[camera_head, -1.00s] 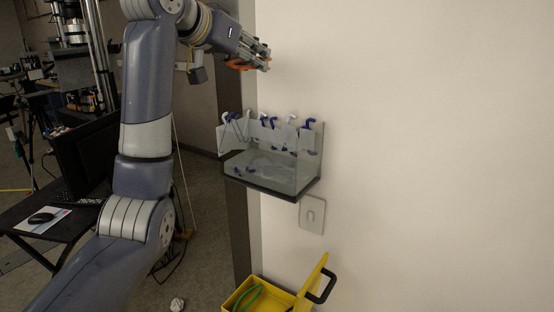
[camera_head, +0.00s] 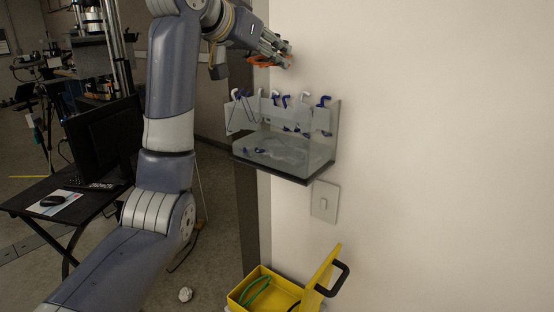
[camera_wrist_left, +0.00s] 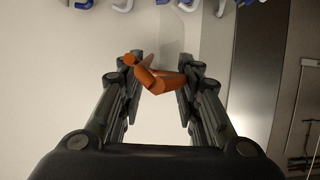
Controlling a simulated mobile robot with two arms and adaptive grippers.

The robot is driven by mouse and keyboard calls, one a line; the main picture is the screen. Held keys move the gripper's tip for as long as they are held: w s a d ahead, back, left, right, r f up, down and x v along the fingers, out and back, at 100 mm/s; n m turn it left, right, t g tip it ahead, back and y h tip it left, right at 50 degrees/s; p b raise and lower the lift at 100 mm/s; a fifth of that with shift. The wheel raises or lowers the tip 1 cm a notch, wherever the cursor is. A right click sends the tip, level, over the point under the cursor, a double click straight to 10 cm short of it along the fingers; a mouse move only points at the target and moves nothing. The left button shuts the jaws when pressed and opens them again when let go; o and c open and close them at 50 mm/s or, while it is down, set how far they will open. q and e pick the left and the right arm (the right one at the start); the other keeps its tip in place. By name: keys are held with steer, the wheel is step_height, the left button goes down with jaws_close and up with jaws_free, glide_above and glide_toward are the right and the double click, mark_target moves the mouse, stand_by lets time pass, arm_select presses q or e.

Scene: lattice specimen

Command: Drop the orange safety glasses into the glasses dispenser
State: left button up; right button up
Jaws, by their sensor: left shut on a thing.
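The orange safety glasses (camera_head: 261,62) are held in my left gripper (camera_head: 288,60), high beside the wall. In the left wrist view the orange glasses (camera_wrist_left: 160,80) lie between the two fingers (camera_wrist_left: 160,62), which are shut on them. The glasses dispenser (camera_head: 285,152) is a clear box on the wall with a dark base, below the gripper and apart from it. Several blue and white glasses temples (camera_head: 283,100) stick up over its top edge; some also show at the top of the left wrist view (camera_wrist_left: 190,5). My right gripper is not in view.
A light switch plate (camera_head: 325,201) is on the wall below the dispenser. An open yellow toolbox (camera_head: 262,290) stands low in front. A black desk (camera_head: 60,212) with a monitor (camera_head: 105,140) is at the left. The wall to the right is bare.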

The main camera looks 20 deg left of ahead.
arm_select(q)
steer(key=shift+f, duration=0.4)
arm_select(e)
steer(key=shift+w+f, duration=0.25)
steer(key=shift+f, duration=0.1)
arm_select(q)
steer(key=o, duration=1)
steer(key=shift+s, duration=0.15)
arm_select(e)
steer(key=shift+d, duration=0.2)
arm_select(q)
steer(key=v, duration=1.2)
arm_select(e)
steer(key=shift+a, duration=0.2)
